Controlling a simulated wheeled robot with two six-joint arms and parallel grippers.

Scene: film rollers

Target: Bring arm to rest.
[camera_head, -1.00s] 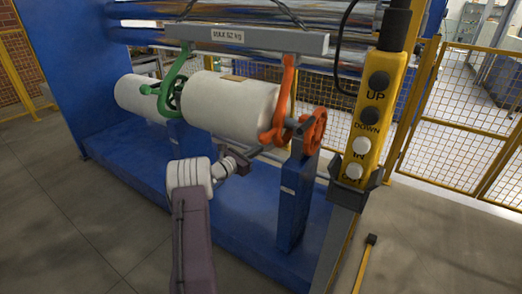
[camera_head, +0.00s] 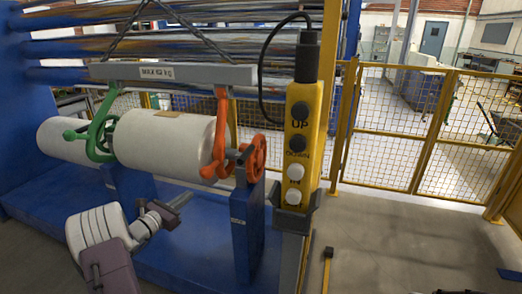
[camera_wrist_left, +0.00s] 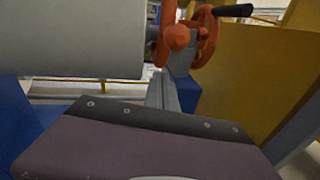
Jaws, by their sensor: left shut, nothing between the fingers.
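My left arm comes in from the lower left in the head view. Its gripper (camera_head: 183,201) is shut and empty, in front of the blue stand and below the white roller (camera_head: 165,140). It is apart from the roller and the hooks. In the left wrist view the dark gripper body (camera_wrist_left: 140,140) fills the bottom, and its fingertips cannot be made out. The right gripper is not in view.
A grey lifting beam (camera_head: 175,74) carries a green hook (camera_head: 97,130) and an orange hook (camera_head: 219,135) at the roller. An orange handwheel (camera_head: 256,158) is on the blue post (camera_head: 246,225). A yellow button pendant (camera_head: 300,140) stands right. Floor (camera_head: 400,240) is mostly clear at right.

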